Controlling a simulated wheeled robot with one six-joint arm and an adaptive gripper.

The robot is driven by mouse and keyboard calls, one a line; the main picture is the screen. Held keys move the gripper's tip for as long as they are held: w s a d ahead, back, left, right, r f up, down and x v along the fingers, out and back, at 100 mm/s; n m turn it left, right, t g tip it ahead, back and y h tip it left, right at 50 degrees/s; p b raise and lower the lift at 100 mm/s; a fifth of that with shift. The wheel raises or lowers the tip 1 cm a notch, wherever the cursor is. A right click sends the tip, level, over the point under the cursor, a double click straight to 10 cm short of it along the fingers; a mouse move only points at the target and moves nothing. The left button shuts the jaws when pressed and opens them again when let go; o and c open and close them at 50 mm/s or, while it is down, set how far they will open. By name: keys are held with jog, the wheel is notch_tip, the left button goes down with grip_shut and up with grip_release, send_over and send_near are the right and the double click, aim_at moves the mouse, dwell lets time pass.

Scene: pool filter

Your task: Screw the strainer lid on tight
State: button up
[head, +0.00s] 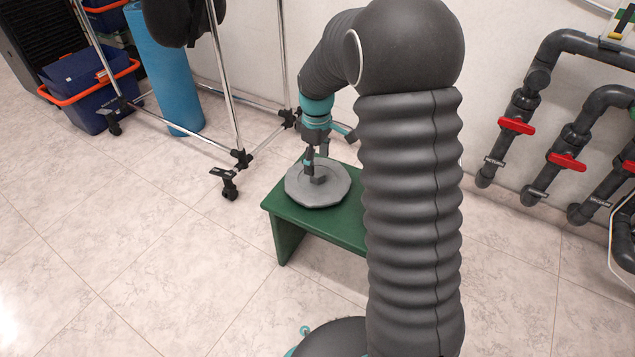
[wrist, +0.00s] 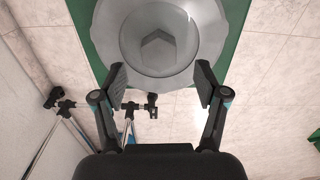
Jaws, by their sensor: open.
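The strainer lid (head: 330,192) is a grey disc with a many-sided edge and a raised knob in its middle. It lies flat on a green stool (head: 283,208). In the wrist view the lid (wrist: 113,30) fills the top middle, with a round clear-looking centre and an angular knob (wrist: 158,48). My gripper (head: 316,163) is over the lid in the head view, close to the knob. In the wrist view my gripper (wrist: 161,72) is open and empty, its fingers apart on either side near the lid's lower edge. I cannot see a strainer housing.
Grey pipes with red valve handles (head: 516,126) run along the wall at right. A wheeled metal rack (head: 230,100), a blue roll (head: 165,75) and blue bins (head: 85,85) stand at the upper left. The tiled floor left of the stool is clear.

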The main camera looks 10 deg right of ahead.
aim_at(318, 172)
notch_tip(318, 172, down, 5)
jog(key=shift+d+r+b, duration=0.1)
jog(key=shift+b, duration=0.35)
grip_shut()
